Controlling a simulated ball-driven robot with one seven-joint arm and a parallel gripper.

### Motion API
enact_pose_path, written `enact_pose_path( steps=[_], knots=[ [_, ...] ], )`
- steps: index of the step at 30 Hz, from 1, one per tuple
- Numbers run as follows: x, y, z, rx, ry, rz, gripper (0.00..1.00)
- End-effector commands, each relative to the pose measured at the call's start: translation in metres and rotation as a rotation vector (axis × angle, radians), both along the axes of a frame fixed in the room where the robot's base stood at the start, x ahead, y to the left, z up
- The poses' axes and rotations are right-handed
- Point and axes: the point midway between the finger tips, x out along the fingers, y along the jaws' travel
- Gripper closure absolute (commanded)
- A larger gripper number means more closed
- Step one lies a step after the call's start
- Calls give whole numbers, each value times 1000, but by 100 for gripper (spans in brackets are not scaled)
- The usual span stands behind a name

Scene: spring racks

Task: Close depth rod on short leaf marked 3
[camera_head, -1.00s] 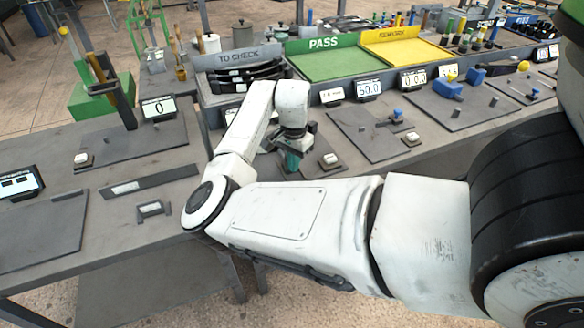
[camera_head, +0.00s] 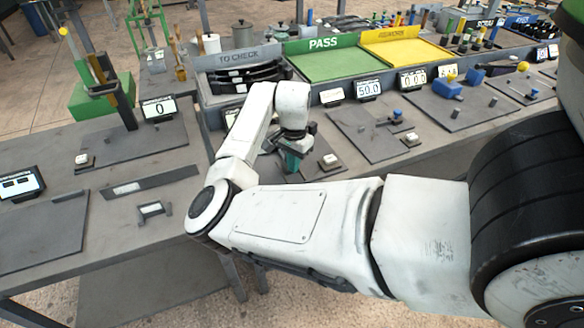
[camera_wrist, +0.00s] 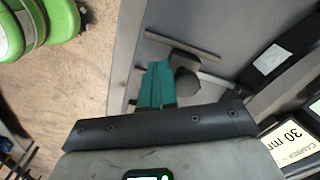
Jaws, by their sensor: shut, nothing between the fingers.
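My gripper (camera_head: 291,163) is low over the bench plate below the TO CHECK rack. Its teal fingers (camera_wrist: 157,85) are shut with nothing between them in the wrist view. A dark faceted block (camera_wrist: 186,82) with a thin grey bar beside it is right by the fingertips; I cannot tell whether they touch or whether this is the depth rod. Dark curved leaves (camera_head: 252,76) lie in the TO CHECK rack (camera_head: 238,60). No mark 3 is readable on any leaf.
A display reading 30 mm (camera_wrist: 288,141) stands right of the fingers. A white button (camera_head: 328,161) is beside my gripper. The PASS tray (camera_head: 325,65) and yellow tray (camera_head: 405,52) are behind. A gauge display reading 0 (camera_head: 159,107) stands at left.

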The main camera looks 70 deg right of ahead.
Motion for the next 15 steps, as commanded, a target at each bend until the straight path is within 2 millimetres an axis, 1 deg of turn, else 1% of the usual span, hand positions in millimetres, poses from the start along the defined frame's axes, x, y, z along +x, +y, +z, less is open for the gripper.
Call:
enact_pose_path(
  steps=[15],
  knots=[
    [-1, 0, 25, 2, 2, -1, 100]
  ],
)
